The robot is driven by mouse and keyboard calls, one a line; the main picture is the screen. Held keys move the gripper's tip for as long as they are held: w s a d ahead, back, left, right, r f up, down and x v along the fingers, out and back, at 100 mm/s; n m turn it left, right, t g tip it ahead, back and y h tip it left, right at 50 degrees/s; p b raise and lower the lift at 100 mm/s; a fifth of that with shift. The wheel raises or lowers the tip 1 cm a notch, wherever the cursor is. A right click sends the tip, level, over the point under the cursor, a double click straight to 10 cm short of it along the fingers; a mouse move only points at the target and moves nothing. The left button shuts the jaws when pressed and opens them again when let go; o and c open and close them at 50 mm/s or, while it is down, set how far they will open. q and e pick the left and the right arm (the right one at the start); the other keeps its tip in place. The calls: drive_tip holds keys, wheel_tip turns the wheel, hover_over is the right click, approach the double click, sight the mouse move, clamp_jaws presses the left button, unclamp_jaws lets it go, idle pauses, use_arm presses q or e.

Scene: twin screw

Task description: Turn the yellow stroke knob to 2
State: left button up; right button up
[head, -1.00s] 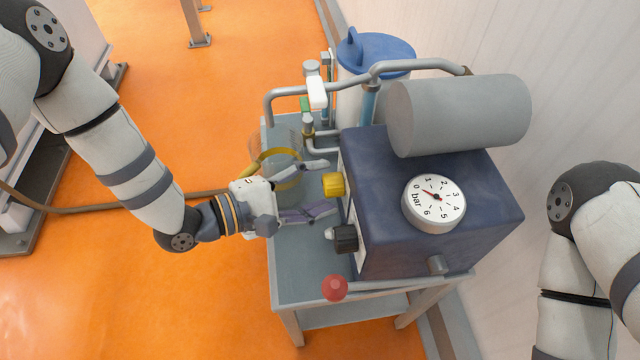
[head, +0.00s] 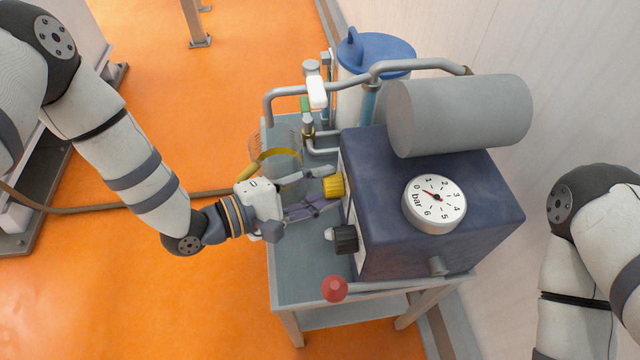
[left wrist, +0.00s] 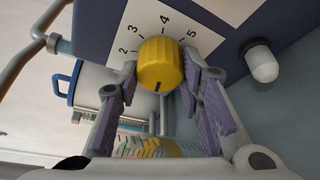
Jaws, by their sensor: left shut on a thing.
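The yellow stroke knob (head: 333,186) sticks out of the left face of the dark blue pump box (head: 380,200). My left gripper (head: 322,192) is shut on the knob, fingers on opposite sides. In the left wrist view the yellow knob (left wrist: 160,66) sits between the purple-padded fingertips (left wrist: 160,78). A white dial plate (left wrist: 185,22) behind it shows the numbers 2, 3, 4 and 5. A short dark mark shows low on the knob's face; I cannot tell which number the knob is set to. My right gripper is out of view.
A red knob (head: 334,288) is at the stand's front edge. A clear container with a yellow band (head: 272,156) stands behind my gripper. Pipes (head: 300,92) rise at the back. A pressure gauge (head: 434,204) tops the box.

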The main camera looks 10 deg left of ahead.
use_arm(q)
drive_tip(key=m+t, duration=0.1)
drive_tip(key=m, duration=0.1)
drive_tip(key=shift+f+m+h+b, duration=0.1)
drive_tip(key=shift+m+h+b, duration=0.2)
drive_tip(key=shift+m+b, duration=0.1)
drive_tip(key=shift+m+t, duration=0.5)
drive_tip(key=shift+m, duration=0.5)
drive_tip(key=shift+h+b, duration=0.3)
drive_tip(key=shift+h, duration=0.1)
drive_tip(key=o, duration=1.2)
drive_tip(key=shift+c, duration=0.2)
drive_tip(key=v, duration=1.2)
